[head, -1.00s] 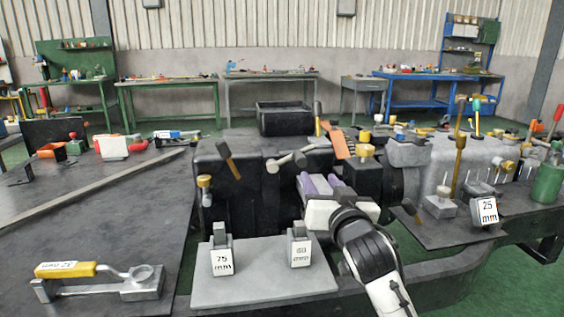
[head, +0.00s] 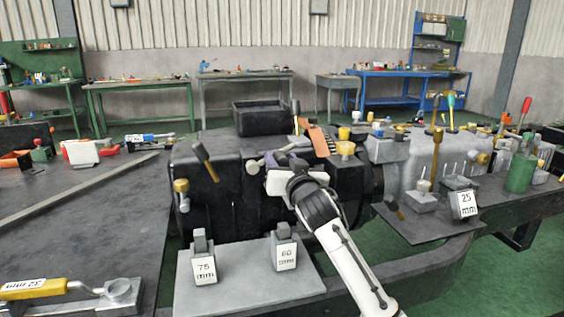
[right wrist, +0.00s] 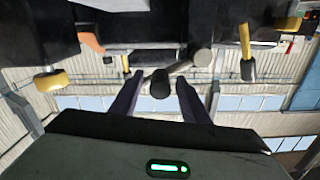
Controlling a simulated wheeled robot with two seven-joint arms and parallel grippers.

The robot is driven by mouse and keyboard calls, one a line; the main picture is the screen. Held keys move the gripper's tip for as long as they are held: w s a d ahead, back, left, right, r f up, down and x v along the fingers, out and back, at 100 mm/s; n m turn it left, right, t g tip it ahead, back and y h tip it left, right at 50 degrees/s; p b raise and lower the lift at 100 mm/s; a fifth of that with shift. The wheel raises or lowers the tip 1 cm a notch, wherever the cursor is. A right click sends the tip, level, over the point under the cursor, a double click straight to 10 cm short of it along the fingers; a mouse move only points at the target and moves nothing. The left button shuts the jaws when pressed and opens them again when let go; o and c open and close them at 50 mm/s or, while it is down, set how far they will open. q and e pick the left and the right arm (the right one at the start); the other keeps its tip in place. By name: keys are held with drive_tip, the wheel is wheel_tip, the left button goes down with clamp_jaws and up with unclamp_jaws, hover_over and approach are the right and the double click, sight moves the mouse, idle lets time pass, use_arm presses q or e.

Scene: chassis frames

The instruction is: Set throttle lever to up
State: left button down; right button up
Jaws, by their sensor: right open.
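No label reading throttle shows. A lever with a pale grey bar and a dark end (head: 262,160) sticks out of the black machine block's front. My right gripper (head: 286,160) is open, its purple fingers just right of and partly over that lever in the head view. In the right wrist view, upside down, a black round knob (right wrist: 160,83) and the grey lever end (right wrist: 203,58) show around the gap between the open fingers (right wrist: 158,92). Contact cannot be told. My left gripper is not in view.
A yellow-topped knob (head: 182,190) sits at the block's left. An orange part (head: 321,141) and a black bin (head: 262,118) stand behind my gripper. Blocks marked 75 mm (head: 204,262) and 60 mm (head: 286,250) rest on a grey plate (head: 245,290) in front.

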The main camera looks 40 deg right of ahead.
clamp_jaws()
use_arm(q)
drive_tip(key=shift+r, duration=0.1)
use_arm(e)
drive_tip(key=shift+r, duration=0.1)
